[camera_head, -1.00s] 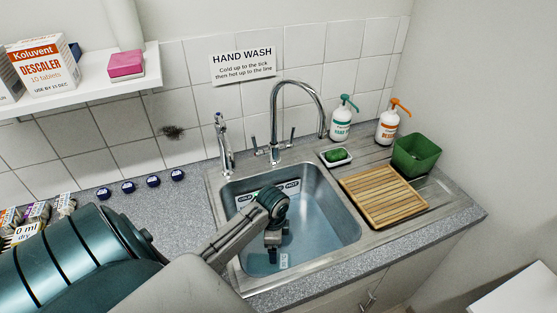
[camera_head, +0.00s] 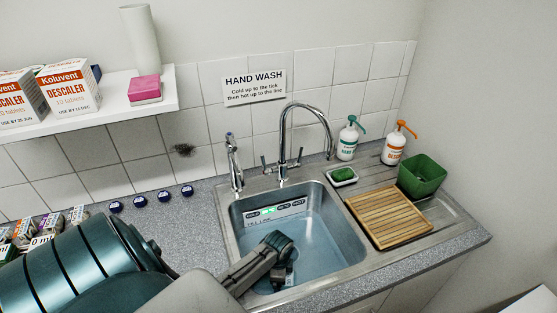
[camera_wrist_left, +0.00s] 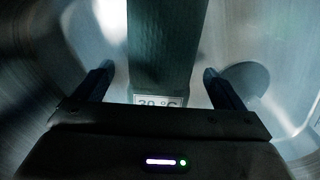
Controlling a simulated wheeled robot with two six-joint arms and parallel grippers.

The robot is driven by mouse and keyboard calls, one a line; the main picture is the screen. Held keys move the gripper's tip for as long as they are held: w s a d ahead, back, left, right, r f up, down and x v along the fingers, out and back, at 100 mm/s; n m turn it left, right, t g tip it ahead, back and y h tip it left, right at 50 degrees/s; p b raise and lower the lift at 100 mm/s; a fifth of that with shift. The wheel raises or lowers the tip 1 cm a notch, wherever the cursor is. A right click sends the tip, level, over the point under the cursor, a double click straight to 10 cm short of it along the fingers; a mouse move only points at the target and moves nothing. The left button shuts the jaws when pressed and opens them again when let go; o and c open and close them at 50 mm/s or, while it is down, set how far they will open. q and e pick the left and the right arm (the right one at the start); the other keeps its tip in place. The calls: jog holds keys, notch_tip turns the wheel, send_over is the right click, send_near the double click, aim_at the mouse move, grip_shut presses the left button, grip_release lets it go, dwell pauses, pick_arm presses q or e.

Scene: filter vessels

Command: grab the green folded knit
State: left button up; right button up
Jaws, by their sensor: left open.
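My left gripper (camera_head: 284,279) is low in the water-filled sink (camera_head: 325,249), near its front wall. In the left wrist view, its two dark fingers (camera_wrist_left: 157,90) are open. A dark green, finely textured upright piece, which looks like the green folded knit (camera_wrist_left: 164,45), stands between the fingers, with gaps on both sides. A white "30 °C" tag (camera_wrist_left: 158,100) shows at its lower end. In the head view my wrist hides the knit. My right gripper is not in view.
A tall faucet (camera_head: 283,140) arches behind the sink. On the drainer at right are a slatted wooden board (camera_head: 388,217), a green tub (camera_head: 422,175), two pump bottles and a green block in a dish (camera_head: 342,176). Steep metal walls surround the gripper.

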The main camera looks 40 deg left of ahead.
pick_arm(q)
jog(key=shift+c, duration=0.2)
jog(key=c, duration=1.1)
jog(key=shift+r, duration=0.15)
jog(key=shift+c, duration=0.2)
notch_tip(320, 180, up, 28)
jog(key=p, duration=0.3)
jog(key=shift+p, duration=0.35)
